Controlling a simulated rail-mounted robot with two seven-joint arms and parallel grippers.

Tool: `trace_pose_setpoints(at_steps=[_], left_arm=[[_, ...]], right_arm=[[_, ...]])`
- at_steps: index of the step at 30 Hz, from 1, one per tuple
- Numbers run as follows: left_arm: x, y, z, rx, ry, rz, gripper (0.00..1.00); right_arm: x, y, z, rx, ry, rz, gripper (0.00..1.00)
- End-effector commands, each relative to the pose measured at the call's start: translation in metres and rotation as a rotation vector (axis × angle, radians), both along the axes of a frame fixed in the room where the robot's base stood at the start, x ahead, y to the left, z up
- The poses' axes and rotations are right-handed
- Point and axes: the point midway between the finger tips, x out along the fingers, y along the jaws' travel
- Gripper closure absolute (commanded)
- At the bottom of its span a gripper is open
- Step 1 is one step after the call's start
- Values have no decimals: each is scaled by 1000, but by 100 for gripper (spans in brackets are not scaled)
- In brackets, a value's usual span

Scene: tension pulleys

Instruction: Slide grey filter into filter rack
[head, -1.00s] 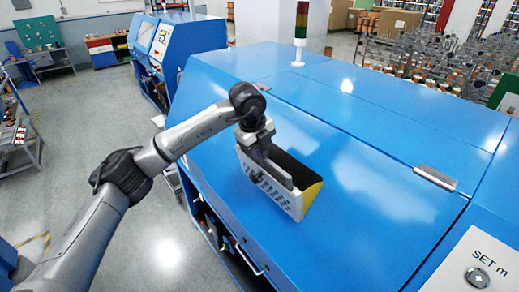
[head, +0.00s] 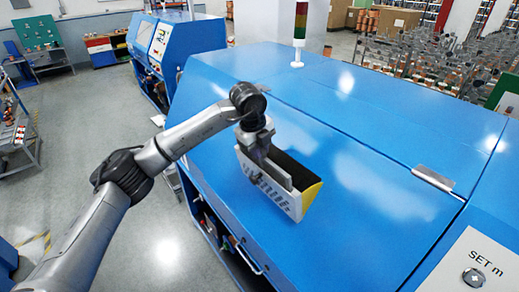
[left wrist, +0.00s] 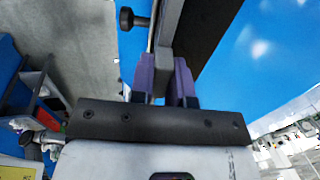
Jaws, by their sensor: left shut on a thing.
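The filter rack (head: 290,208) is an open box on the sloping blue cover, with a pale slotted front, a yellow end and a dark inside. The grey filter (head: 283,177) shows as a thin upright plate along the rack's opening, behind the slotted front. I cannot tell how deep it sits. My left gripper (head: 260,158) is above the rack and shut on the filter. In the left wrist view, its purple fingers (left wrist: 165,80) pinch the filter (left wrist: 168,30), seen edge-on; its lower part is hidden. My right gripper is not in view.
The blue machine (head: 370,190) fills the middle and right, with a metal latch (head: 434,178) and a signal lamp (head: 301,30). A black knob (left wrist: 127,18) stands close to the fingers in the left wrist view. Grey floor (head: 90,150) is open at left.

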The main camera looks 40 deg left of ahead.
Motion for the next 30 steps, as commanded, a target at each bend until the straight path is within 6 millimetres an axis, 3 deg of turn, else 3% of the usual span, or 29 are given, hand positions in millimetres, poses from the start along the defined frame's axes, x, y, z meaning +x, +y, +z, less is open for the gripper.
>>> trace_pose_setpoints(at_steps=[16,30], left_arm=[[-6,2,33,-1,-2,1,100],[-7,2,34,0,-1,0,100]], right_arm=[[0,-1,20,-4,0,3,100],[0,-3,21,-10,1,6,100]])
